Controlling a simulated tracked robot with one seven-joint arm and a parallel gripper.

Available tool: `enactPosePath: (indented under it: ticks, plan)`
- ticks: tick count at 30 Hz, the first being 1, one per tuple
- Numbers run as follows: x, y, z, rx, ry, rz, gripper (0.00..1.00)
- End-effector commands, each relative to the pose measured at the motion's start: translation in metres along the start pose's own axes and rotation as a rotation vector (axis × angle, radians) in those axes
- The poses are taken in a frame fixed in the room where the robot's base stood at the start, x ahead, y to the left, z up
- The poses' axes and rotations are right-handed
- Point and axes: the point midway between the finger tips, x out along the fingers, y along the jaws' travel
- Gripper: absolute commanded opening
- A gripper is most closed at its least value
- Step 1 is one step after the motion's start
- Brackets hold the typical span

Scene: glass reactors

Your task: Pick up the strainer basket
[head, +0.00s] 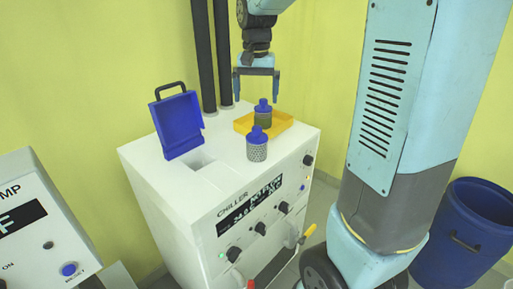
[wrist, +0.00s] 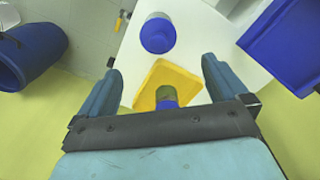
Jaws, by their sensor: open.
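Two blue-capped baskets are on top of the white chiller. One has a pale mesh body (head: 257,151) and stands upright on the bare top near the front edge; its blue cap shows in the wrist view (wrist: 158,34). The other has a dark, greenish body (head: 263,116) and stands in the yellow tray (head: 285,130); it also shows in the wrist view (wrist: 166,96), partly hidden by my gripper's palm. My gripper (head: 257,97) is open and empty, pointing down above the tray. In the wrist view, its fingers (wrist: 163,66) are spread on either side of the tray.
Two dark pipes (head: 203,60) rise behind. A pump box (head: 30,225) is at left and a blue drum (head: 465,235) at right.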

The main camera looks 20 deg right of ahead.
Motion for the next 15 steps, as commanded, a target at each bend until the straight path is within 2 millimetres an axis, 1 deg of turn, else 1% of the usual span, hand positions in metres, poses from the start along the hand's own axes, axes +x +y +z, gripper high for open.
enactPosePath:
  ticks: [1, 5, 8, 15]
  plan:
    - [0.003, -0.002, -0.004, 0.006, -0.009, 0.005, 1.00]
    - [0.008, -0.004, -0.007, 0.013, -0.017, 0.009, 1.00]
    - [0.019, -0.004, -0.007, 0.014, -0.019, 0.010, 1.00]
    - [0.061, -0.003, -0.005, 0.014, -0.020, 0.010, 1.00]
